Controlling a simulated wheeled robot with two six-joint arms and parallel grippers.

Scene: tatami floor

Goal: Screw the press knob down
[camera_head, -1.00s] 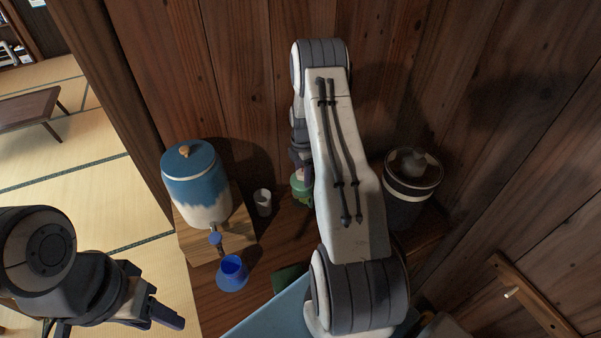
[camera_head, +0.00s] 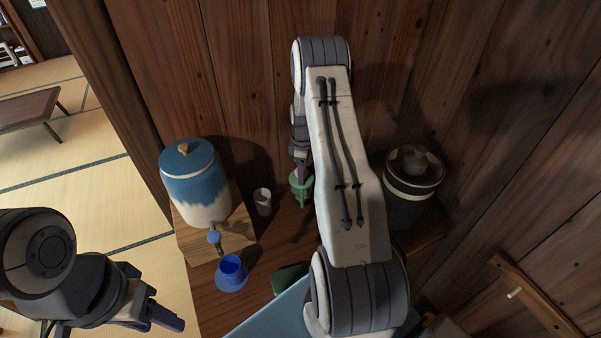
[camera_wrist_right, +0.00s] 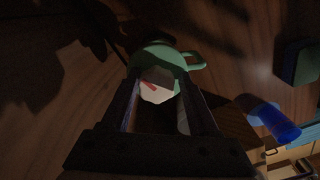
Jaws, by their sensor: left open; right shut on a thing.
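A small green press (camera_head: 301,186) stands on the wooden shelf by the back wall, largely hidden behind my right arm. In the right wrist view the green press (camera_wrist_right: 160,57) shows a rounded body with a loop handle. Its pale knob (camera_wrist_right: 157,93) with a red mark sits between the fingers of my right gripper (camera_wrist_right: 160,84), which is shut on it. In the head view my right gripper (camera_head: 300,166) points down over the press. My left gripper (camera_head: 158,312) is open and empty at the lower left, away from the shelf. The knob's underside is hidden.
A blue and white dispenser (camera_head: 197,185) stands on a wooden stand to the left. A white cup (camera_head: 263,201), a blue cup (camera_head: 232,272) and a dark green item (camera_head: 288,279) are near. A dark lidded jar (camera_head: 409,195) stands right of my arm.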

